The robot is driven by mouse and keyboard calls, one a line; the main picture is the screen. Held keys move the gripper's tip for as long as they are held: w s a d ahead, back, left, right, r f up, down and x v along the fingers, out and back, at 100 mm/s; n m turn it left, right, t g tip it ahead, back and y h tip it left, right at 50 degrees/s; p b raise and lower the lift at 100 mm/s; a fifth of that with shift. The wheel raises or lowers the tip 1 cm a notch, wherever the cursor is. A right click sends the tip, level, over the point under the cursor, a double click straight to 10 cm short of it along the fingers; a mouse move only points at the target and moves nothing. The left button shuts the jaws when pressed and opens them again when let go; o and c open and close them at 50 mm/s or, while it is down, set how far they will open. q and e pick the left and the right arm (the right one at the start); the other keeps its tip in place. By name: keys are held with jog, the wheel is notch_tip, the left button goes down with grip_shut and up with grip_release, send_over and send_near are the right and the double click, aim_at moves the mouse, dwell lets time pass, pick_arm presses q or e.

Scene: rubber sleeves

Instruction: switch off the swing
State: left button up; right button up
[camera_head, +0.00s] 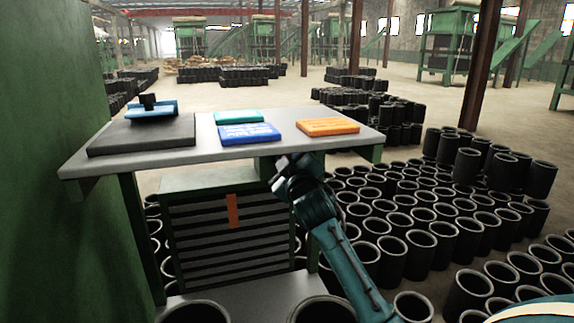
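I cannot tell for sure which thing is the swing or its switch. A blue piece with a black block on top (152,107) sits on a flat black base (142,136) at the left of the grey table (85,165). A teal plate (238,117), a blue plate with faint lettering (249,133) and an orange plate (328,127) lie to its right. My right gripper (281,163) is at the table's front edge, in front of the blue plate and apart from the plates as far as I see. Its fingers are too small and dark to read. My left gripper is out of view.
Under the table stands a green slatted cabinet (215,255) with an orange strip (233,211). Many black rubber sleeves (417,255) crowd the floor at the right. A green wall (55,180) closes off the left. A brown post (481,65) rises behind the sleeves.

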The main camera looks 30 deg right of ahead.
jog(key=o, duration=1)
jog(key=b+v, duration=0.2)
jog(key=v, duration=1.1)
